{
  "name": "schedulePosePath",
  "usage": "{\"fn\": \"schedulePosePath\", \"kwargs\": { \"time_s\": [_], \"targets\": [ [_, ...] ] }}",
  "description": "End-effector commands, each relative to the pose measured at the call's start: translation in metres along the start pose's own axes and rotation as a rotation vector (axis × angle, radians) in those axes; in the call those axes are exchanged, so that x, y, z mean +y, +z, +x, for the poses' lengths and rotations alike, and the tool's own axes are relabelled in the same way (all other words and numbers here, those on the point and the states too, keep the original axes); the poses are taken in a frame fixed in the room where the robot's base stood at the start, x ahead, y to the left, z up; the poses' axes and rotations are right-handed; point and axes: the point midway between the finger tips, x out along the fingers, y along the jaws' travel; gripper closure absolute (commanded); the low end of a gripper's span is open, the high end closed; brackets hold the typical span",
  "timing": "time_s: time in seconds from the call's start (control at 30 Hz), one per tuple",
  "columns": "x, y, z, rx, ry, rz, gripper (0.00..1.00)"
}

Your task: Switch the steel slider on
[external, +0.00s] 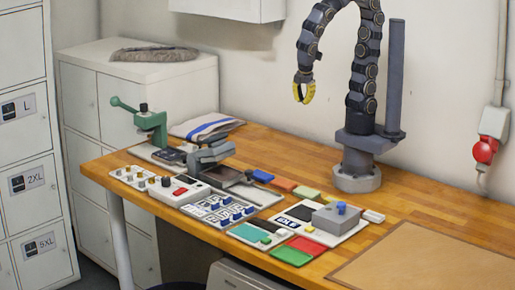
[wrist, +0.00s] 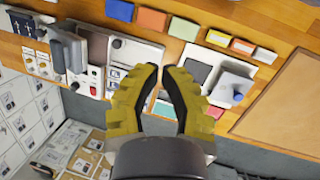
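My gripper (external: 303,97) hangs high above the back of the bench, well clear of everything on it.
A green clamp-like tool (external: 150,122) and a grey press-like device (external: 209,153) stand behind the panels. A grey block with a blue knob (external: 338,217) sits to the right. Coloured blocks lie between. A brown mat (external: 425,262) covers the right front, with nothing on it.

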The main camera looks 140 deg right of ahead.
Motion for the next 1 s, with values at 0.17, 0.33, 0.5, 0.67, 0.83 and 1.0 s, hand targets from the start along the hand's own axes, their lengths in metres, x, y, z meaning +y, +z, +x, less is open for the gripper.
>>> {"fn": "schedulePosePath", "kwargs": {
  "time_s": [0.17, 0.33, 0.5, 0.67, 0.83, 1.0],
  "targets": [
    [0.068, -0.029, 0.021, -0.052, 0.100, -0.109, 1.00],
    [0.132, -0.047, 0.048, -0.113, 0.178, -0.234, 1.00],
    [0.194, -0.056, 0.083, -0.183, 0.233, -0.375, 1.00],
    [0.249, -0.055, 0.125, -0.250, 0.263, -0.521, 1.00],
    [0.298, -0.047, 0.175, -0.317, 0.275, -0.685, 1.00],
    [0.330, -0.034, 0.218, -0.368, 0.270, -0.819, 1.00]
  ]
}}
